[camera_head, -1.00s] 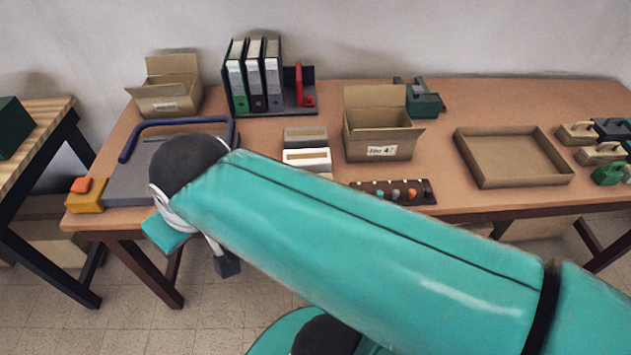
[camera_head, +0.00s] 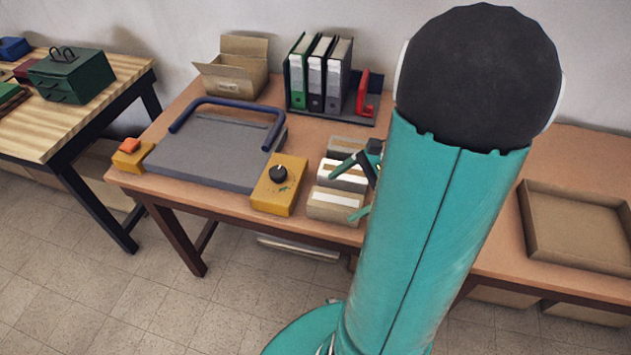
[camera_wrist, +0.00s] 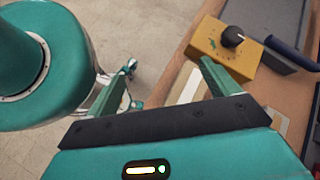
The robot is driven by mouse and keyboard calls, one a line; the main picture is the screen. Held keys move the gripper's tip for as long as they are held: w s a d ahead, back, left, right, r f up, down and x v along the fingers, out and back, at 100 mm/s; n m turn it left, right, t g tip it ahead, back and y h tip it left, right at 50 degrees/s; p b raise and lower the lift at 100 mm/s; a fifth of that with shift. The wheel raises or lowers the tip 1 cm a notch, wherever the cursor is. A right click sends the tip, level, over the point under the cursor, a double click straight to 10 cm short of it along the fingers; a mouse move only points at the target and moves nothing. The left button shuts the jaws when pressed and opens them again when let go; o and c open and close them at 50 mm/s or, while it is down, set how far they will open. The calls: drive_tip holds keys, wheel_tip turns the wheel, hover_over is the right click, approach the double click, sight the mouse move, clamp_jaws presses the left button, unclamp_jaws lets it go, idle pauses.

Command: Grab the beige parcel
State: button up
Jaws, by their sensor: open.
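The beige parcel (camera_head: 333,206) is a small box with a white label on top. It lies at the front edge of the brown table, nearest in a row with a white parcel (camera_head: 340,178) and a grey-brown parcel (camera_head: 347,147). My gripper (camera_head: 352,190) is open over the row, its green fingers apart. In the wrist view my gripper (camera_wrist: 155,70) is empty, and the beige parcel (camera_wrist: 178,84) shows between the fingers, close to the right one. Whether a finger touches it I cannot tell. My arm hides the table to its right.
A yellow box with a black knob (camera_head: 280,185) stands just left of the parcels. Beyond it is a grey board (camera_head: 205,150) with a blue bar. Binders (camera_head: 318,72), an open carton (camera_head: 233,75) and a shallow tray (camera_head: 535,235) are also on the table.

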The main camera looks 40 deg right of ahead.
sight(342, 201)
drive_tip(key=s+d+f+m+t, duration=0.1)
drive_tip(key=d+f+m+t, duration=0.1)
drive_tip(key=d+m, duration=0.1)
drive_tip(key=s+d+f+m+t, duration=0.2)
drive_tip(key=d, duration=0.2)
drive_tip(key=s+d+f+m+t, duration=0.2)
drive_tip(key=d+m, duration=0.1)
drive_tip(key=shift+d+m, duration=0.25)
drive_tip(key=shift+m, duration=0.05)
drive_tip(key=shift+w+a+f, duration=0.15)
drive_tip(key=shift+w+a, duration=0.05)
drive_tip(key=shift+a, duration=0.05)
drive_tip(key=x, duration=0.8)
drive_tip(key=shift+w+d, duration=0.1)
drive_tip(key=shift+w, duration=0.05)
drive_tip(key=shift+x, duration=2.4)
drive_tip(key=shift+w+d, duration=0.15)
drive_tip(key=shift+d, duration=0.05)
drive_tip(key=c, duration=1.4)
